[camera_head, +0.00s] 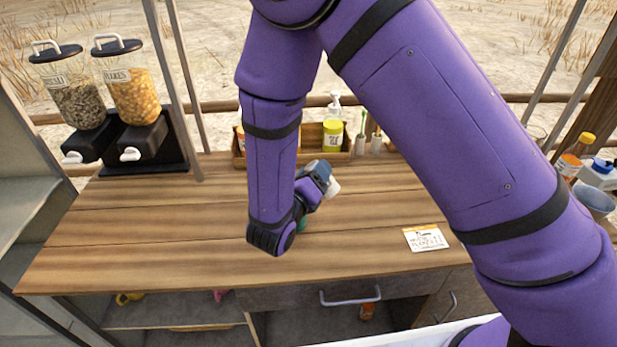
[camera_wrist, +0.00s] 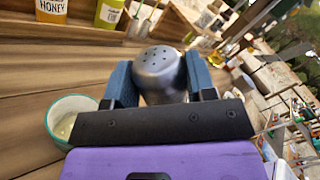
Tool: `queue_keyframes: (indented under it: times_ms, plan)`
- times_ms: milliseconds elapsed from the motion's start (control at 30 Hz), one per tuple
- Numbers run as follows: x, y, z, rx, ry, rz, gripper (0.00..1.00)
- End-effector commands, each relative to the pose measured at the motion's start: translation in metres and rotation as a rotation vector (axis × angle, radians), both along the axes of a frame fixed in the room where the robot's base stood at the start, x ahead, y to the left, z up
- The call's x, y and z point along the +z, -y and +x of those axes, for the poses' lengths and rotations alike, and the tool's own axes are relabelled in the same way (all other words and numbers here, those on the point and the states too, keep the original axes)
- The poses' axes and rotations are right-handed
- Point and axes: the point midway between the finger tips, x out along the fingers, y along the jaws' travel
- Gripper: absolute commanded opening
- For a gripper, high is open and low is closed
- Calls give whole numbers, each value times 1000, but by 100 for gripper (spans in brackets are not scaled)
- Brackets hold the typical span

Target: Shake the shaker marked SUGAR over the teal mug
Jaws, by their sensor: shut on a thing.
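My gripper (camera_wrist: 158,68) is shut on a shaker (camera_wrist: 160,72) with a metal top full of holes, between its two blue fingers. The holed top faces the wrist camera; no marking on the shaker shows. In the head view a pale part of the shaker (camera_head: 333,188) sticks out to the right of my gripper (camera_head: 318,178), above the counter. The teal mug (camera_wrist: 50,124) stands on the counter at the left of the wrist view, with something pale inside. The mug is apart from the shaker there. In the head view my arm hides most of it; a green sliver (camera_head: 302,225) shows.
A wooden caddy (camera_head: 312,152) with bottles stands at the back of the counter. Two cereal dispensers (camera_head: 110,100) stand back left. A card (camera_head: 426,238) lies front right. A bottle (camera_head: 573,158) and cups are at the right edge. The counter's left front is clear.

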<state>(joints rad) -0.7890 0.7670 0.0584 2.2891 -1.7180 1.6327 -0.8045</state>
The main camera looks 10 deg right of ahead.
Motion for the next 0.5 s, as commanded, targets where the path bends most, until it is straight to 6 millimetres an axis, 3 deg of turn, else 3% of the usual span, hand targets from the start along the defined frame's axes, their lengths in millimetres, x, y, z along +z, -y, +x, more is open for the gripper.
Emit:
queue_keyframes:
  times_ms: [500]
  plan:
    - [33, 19, -12, 0, 309, 495, 21]
